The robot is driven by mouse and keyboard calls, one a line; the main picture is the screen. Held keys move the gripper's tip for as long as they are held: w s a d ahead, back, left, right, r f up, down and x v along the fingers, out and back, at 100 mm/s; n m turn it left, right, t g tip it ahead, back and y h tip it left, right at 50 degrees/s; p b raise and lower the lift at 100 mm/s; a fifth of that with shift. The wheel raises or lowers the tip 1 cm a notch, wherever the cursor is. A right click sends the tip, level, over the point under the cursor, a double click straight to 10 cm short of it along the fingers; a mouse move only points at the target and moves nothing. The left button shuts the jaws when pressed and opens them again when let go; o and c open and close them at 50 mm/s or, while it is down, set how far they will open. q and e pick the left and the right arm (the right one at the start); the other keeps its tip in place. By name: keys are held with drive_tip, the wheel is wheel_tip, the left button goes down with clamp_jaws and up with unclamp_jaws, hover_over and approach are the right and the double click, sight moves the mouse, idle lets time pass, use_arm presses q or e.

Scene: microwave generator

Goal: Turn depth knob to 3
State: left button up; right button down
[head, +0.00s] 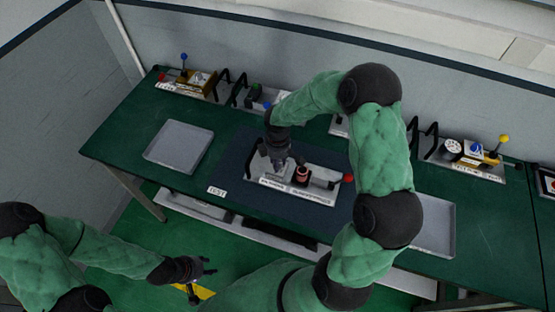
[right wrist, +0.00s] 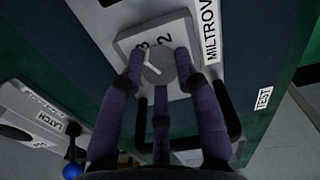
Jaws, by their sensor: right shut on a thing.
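The grey depth knob (right wrist: 160,66) sits on a light square plate in the right wrist view. The digits 3 (right wrist: 142,46) and 2 (right wrist: 166,38) show beside it, and a short white line lies across its face. My right gripper (right wrist: 160,72) has its fingers closed around the knob. In the head view my right gripper (head: 279,163) reaches down onto the left part of the module (head: 317,196) on the dark mat and hides the knob. My left gripper (head: 204,272) is open and empty, in front of the table.
The module also carries a dark red round part (head: 302,174) and a red-ended lever (head: 348,178). A grey tray (head: 179,146) lies left of the mat, and another tray (head: 437,226) lies right. Other modules with knobs and levers line the back of the green table (head: 110,140).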

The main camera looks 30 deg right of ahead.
drive_tip(key=shift+n, duration=0.6)
drive_tip(key=c, duration=0.9)
unclamp_jaws()
wheel_tip(320, 180, up, 12)
drive_tip(key=shift+f, duration=0.1)
